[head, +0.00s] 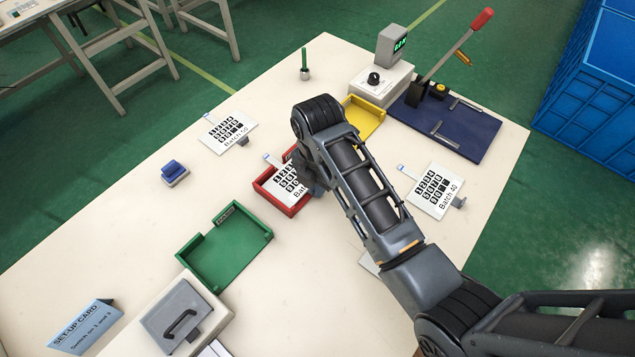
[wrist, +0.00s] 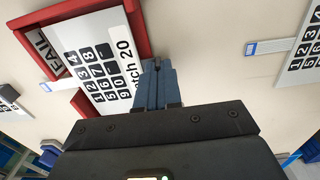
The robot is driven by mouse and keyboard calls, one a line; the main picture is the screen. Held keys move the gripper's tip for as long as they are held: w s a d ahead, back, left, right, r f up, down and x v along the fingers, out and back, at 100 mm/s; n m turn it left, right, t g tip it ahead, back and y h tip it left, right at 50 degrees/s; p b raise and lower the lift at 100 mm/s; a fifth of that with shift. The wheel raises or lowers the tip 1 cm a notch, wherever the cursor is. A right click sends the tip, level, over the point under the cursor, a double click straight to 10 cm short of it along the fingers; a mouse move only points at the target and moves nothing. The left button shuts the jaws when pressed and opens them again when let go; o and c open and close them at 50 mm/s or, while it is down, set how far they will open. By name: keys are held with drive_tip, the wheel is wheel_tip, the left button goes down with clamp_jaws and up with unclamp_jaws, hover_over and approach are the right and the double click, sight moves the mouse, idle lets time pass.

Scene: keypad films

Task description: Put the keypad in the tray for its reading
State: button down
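A white keypad film marked Batch 20 (wrist: 98,68) lies over the red tray (head: 262,187), whose label reads FAIL in the wrist view (wrist: 40,50). My gripper (wrist: 158,68) is at the film's edge with its fingers close together, apparently shut on the film's small grip. In the head view my arm hides part of the film (head: 287,178) and tray. I cannot tell whether the film rests on the tray floor. A green tray (head: 228,252) is empty at the front left. A yellow tray (head: 366,117), partly hidden by my arm, stands behind.
Films Batch 50 (head: 226,131) and Batch 40 (head: 436,190) lie on the table. A lever fixture (head: 455,125) on a blue base and a meter box (head: 380,78) with an unreadable green display stand at the back. A blue stamp (head: 174,172), green pen (head: 304,62), lidded box (head: 180,315) and set-up card (head: 84,325) are around.

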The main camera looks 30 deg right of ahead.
drive_tip(key=shift+f, duration=0.25)
drive_tip(key=c, duration=1.2)
unclamp_jaws()
drive_tip(key=shift+r, duration=0.1)
wheel_tip(320, 180, up, 8)
drive_tip(key=shift+f, duration=0.15)
